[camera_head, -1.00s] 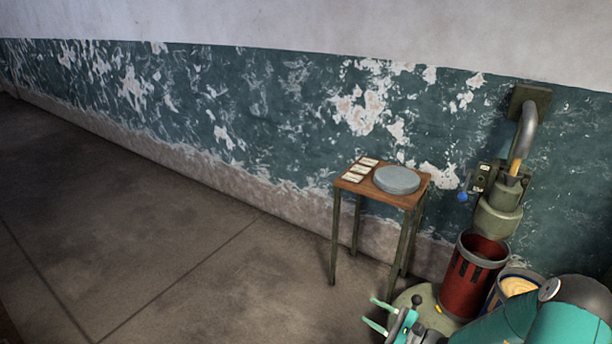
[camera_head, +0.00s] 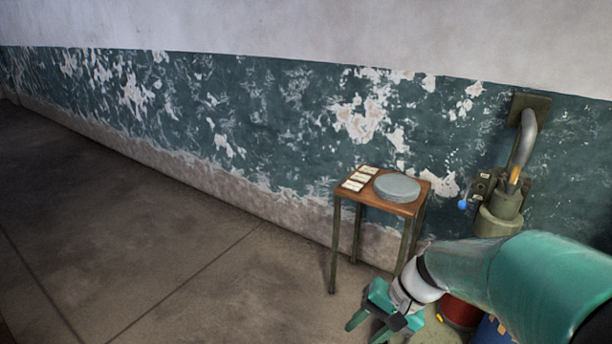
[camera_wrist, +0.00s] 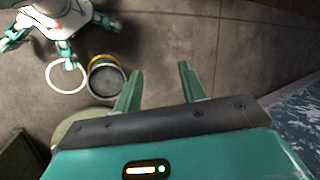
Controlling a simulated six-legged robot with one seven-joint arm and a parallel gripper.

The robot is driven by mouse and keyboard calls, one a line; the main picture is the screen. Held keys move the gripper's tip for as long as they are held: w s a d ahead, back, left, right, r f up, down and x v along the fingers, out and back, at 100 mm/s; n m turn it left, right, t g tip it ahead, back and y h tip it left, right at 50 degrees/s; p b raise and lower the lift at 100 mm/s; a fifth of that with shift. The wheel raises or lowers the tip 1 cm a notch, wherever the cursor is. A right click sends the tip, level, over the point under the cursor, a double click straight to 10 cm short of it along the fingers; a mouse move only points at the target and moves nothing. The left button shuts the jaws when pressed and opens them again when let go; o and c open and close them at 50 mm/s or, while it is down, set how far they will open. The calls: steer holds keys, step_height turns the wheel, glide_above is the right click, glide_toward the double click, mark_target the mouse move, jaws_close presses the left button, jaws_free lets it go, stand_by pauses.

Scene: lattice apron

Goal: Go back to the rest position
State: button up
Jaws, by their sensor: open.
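My gripper (camera_head: 366,326) hangs at the bottom of the head view, in front of the small table and to the left of my bent teal arm. Its fingers are spread and point down and left. In the wrist view my gripper (camera_wrist: 159,80) is open, with two green fingers apart and only bare floor between them. It holds nothing.
A small wooden table (camera_head: 406,207) bears a grey round lid (camera_head: 397,187) and several cards (camera_head: 360,179). A pipe fixture (camera_head: 524,140) is on the wall. My arm partly hides a red drum (camera_head: 459,311). A bucket (camera_wrist: 106,79) shows in the wrist view. Floor at left is clear.

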steer(key=s+d+r+n+t+h, duration=0.3)
steer(key=s+r+t+h, duration=0.2)
steer(key=s+r, duration=0.4)
steer(key=shift+s+d+r+n+t+h, duration=0.4)
steer(key=shift+r+h, duration=0.3)
steer(key=shift+r, duration=0.8)
